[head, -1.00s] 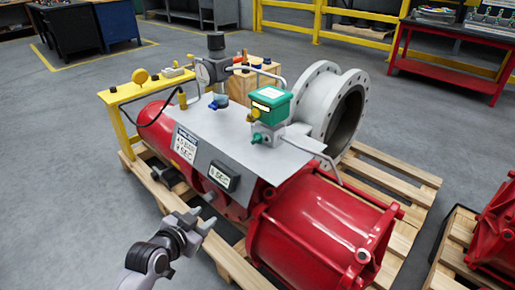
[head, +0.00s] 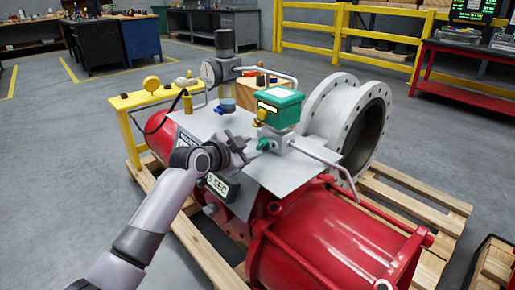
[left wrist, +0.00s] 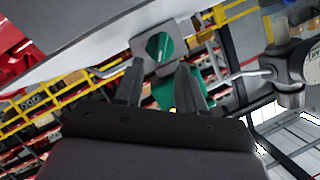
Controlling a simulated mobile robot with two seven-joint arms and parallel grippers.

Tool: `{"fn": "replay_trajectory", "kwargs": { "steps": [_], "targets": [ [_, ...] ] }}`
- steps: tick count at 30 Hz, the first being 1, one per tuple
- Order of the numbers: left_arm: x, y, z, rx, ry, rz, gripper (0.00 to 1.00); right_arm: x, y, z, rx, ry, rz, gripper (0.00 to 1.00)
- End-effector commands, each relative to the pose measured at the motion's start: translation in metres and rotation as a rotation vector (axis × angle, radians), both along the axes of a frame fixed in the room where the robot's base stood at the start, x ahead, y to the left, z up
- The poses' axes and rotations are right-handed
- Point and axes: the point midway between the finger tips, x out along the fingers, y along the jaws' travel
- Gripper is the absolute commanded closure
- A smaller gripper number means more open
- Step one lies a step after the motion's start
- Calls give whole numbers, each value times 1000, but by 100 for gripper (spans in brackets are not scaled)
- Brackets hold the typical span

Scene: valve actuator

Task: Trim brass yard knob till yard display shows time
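A small brass-coloured knob (head: 259,117) sits on the left side of a green box (head: 281,105) on top of the red actuator. Below it is a green knob (head: 264,144). A dark display (head: 217,187) on the near edge of the grey plate reads a digit and "SEC"; the digit looks like 5 but is small. My left gripper (head: 242,150) is over the plate, just left of the green knob. In the left wrist view, its fingers (left wrist: 160,88) are apart and empty, with the round green knob (left wrist: 159,46) beyond them. My right gripper is out of view.
My left arm partly hides the printed label on the plate. A gauge (head: 208,72) on a dark post, bent grey pipes (head: 318,157) and a grey flange (head: 343,115) surround the green box. A yellow stand (head: 150,98) is at left. The actuator rests on a wooden pallet (head: 418,208).

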Motion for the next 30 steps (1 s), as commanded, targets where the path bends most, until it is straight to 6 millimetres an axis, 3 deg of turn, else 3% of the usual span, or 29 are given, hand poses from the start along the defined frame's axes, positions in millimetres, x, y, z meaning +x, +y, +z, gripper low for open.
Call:
{"fn": "replay_trajectory", "kwargs": {
  "steps": [13, 29, 30],
  "targets": [
    [31, -18, -13, -3, 0, 1, 61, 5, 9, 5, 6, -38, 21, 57],
    [37, -22, -14, -1, 0, 1, 61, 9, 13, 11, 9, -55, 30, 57],
    [37, -22, -14, -1, 0, 1, 74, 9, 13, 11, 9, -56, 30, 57]
  ]
}}
